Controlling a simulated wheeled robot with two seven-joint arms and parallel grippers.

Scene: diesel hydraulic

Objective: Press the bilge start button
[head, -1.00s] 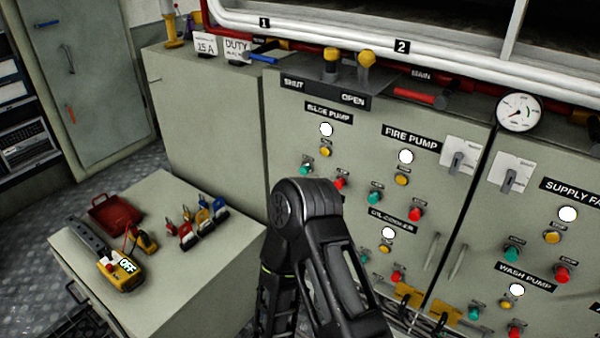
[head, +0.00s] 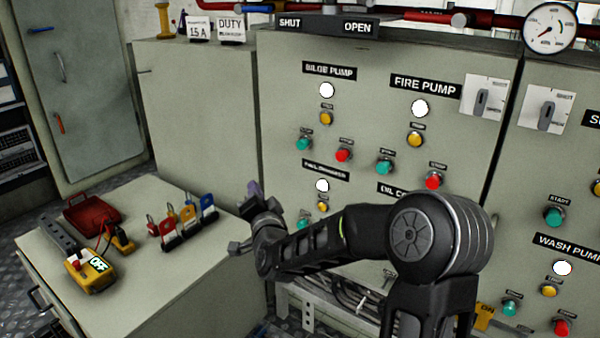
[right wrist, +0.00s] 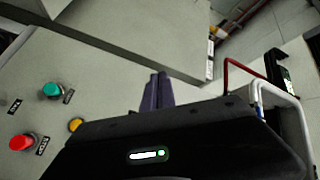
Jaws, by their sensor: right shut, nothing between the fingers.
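The bilge pump group is on the grey panel, under the BILGE PUMP label (head: 329,71). Its green button (head: 303,144) sits lower left, with a red button (head: 343,155) to the right and a yellow one (head: 326,118) above. My right gripper (head: 254,190) is shut and empty, below and left of the green button and apart from it. Its closed fingers (right wrist: 158,90) show in the right wrist view. That view also has a green button (right wrist: 51,90) and a red button (right wrist: 21,142); I cannot tell which group they belong to. My left gripper is out of view.
More button groups lie right and below, including the FIRE PUMP label (head: 425,86). My right arm hides part of the lower panel. A bench (head: 125,290) at left holds a yellow meter (head: 88,270), a red case (head: 92,214) and colored padlocks.

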